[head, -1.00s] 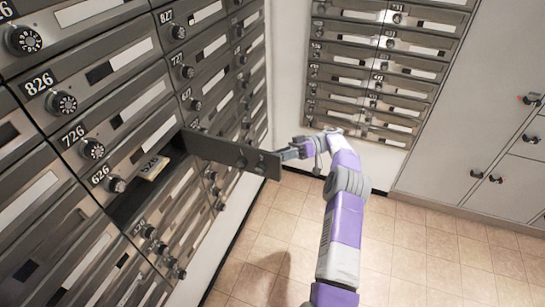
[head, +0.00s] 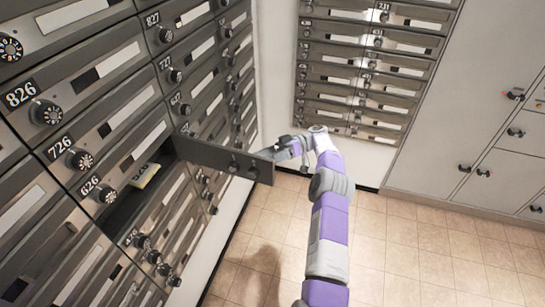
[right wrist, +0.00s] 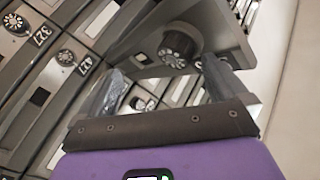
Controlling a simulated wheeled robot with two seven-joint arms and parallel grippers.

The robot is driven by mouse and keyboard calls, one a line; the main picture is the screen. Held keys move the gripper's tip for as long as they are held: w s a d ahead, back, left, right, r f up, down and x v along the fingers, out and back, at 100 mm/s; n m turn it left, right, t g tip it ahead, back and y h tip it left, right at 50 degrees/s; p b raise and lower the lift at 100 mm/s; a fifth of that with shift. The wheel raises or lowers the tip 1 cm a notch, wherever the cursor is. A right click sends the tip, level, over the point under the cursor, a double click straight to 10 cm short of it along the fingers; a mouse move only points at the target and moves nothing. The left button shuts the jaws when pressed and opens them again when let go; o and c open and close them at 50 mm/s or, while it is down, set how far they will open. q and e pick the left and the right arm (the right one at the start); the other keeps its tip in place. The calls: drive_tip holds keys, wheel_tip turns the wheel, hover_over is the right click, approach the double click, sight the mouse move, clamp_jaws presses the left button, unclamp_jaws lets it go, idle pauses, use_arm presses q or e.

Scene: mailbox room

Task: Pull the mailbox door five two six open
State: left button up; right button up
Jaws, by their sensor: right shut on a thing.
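The open mailbox door (head: 225,158) stands out from the left wall of mailboxes, swung well away from its dark compartment (head: 125,210) below door 626. Its own number cannot be read. My right gripper (head: 277,151) is at the door's free outer end and is shut on it. In the right wrist view, my right gripper's fingers (right wrist: 165,83) reach towards a door with a round dial (right wrist: 180,47); the exact contact is partly hidden. My left gripper is not in view.
A small yellowish item (head: 146,176) sits in the open compartment. Shut door 626 (head: 97,189) and its dial are just above. Another bank of mailboxes (head: 365,70) is on the back wall, with grey cabinets (head: 480,120) at right. The tiled floor (head: 420,255) is clear.

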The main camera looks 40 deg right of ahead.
drive_tip(key=shift+w+a, duration=0.15)
drive_tip(key=shift+w, duration=0.1)
idle(0.3)
wheel_tip(320, 180, up, 10)
drive_tip(key=p, duration=0.1)
drive_tip(key=shift+s+p, duration=0.35)
drive_tip(key=shift+r, duration=0.1)
